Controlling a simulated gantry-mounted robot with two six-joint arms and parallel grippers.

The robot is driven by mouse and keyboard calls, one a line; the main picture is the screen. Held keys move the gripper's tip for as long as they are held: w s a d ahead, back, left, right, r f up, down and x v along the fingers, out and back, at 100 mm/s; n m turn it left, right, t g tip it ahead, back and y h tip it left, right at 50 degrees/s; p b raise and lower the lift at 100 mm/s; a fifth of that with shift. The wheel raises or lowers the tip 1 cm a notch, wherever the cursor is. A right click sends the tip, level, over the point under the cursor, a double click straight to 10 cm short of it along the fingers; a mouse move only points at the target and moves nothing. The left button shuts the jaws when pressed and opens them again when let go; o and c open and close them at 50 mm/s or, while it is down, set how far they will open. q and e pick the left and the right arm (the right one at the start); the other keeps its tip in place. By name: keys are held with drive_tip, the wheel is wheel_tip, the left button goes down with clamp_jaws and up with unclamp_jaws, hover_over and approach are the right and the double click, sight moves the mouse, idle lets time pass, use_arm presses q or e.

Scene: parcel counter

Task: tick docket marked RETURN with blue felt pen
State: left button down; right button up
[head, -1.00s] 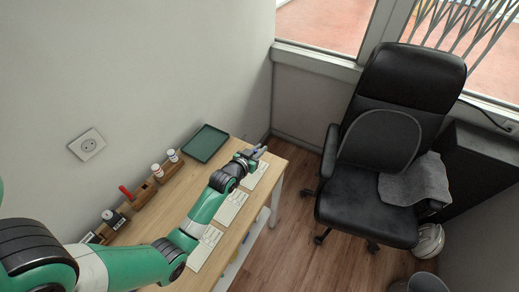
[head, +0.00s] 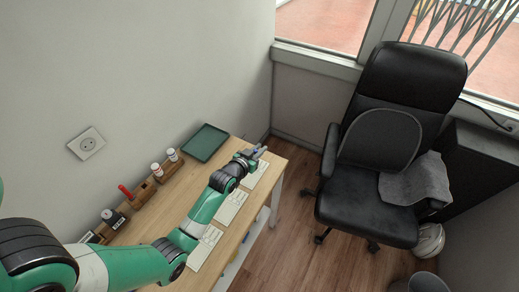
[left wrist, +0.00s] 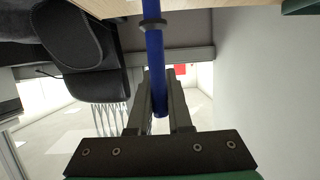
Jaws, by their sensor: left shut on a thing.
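The blue felt pen (left wrist: 154,52) is between the fingers of my left gripper (left wrist: 160,85), which is shut on it, in the left wrist view. In the head view my left gripper (head: 258,152) is over the far end of the counter, by the far docket (head: 257,174). The pen cannot be made out there. A middle docket (head: 231,207) and a near docket (head: 205,248) lie in a row along the counter's front side, partly behind my arm. Their print is too small to read, so I cannot tell which says RETURN. My right gripper is not in view.
A green tray (head: 205,143) lies at the back of the wooden counter (head: 205,186). Along the wall stand white-capped bottles (head: 157,169) in a holder, a red-handled item (head: 125,192) and a black stamp-like item (head: 110,215). A black chair (head: 372,205) stands right of the counter.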

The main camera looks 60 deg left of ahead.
use_arm(q)
drive_tip(key=shift+w+d, duration=0.15)
drive_tip(key=shift+w, duration=0.2)
idle(0.6)
drive_tip(key=shift+a+f, duration=0.1)
drive_tip(key=shift+a, duration=0.55)
idle(0.6)
wheel_tip(320, 180, up, 6)
drive_tip(key=p, duration=0.5)
drive_tip(key=shift+p, duration=0.35)
drive_tip(key=shift+s, duration=0.1)
idle(0.3)
